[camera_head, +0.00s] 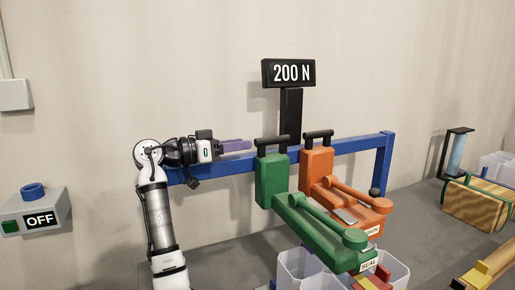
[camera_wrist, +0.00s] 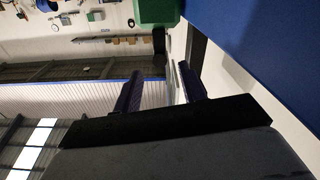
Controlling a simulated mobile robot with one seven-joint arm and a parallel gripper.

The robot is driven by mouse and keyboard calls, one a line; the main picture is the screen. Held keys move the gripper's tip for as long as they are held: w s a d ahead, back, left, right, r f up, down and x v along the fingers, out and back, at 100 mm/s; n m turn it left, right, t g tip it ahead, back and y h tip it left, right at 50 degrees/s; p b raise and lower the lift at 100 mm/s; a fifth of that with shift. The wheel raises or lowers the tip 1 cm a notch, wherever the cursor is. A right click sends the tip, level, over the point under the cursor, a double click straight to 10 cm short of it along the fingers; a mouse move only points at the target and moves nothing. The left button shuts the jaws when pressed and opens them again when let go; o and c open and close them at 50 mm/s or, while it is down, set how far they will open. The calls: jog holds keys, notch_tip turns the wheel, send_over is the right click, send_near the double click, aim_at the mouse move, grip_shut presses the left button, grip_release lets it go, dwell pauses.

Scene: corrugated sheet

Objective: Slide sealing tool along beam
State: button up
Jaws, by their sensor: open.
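The green sealing tool (camera_head: 272,182), labelled SEAL, hangs on the blue beam (camera_head: 358,146) with its handle pointing forward and down to the right. A similar orange tool (camera_head: 316,165) hangs just right of it, close beside it. My gripper (camera_head: 238,146) points right along the beam, just left of the green tool's black top bar, with a small gap between. Its purple fingers are apart and nothing shows between them. In the wrist view my gripper (camera_wrist: 160,72) has both fingers apart, with a green part (camera_wrist: 155,12) ahead and the blue beam (camera_wrist: 255,40) at the upper right.
A black post with a 200 N display (camera_head: 291,73) rises behind the tools. Clear bins (camera_head: 297,268) stand below them. A grey box marked OFF (camera_head: 38,213) is at left. A strapped wooden bundle (camera_head: 478,203) lies at right. The beam right of the orange tool is bare.

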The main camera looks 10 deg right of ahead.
jog(key=shift+s+a, duration=0.2)
jog(key=shift+a, duration=0.6)
jog(key=shift+s+a, duration=0.15)
jog(key=shift+a, duration=0.65)
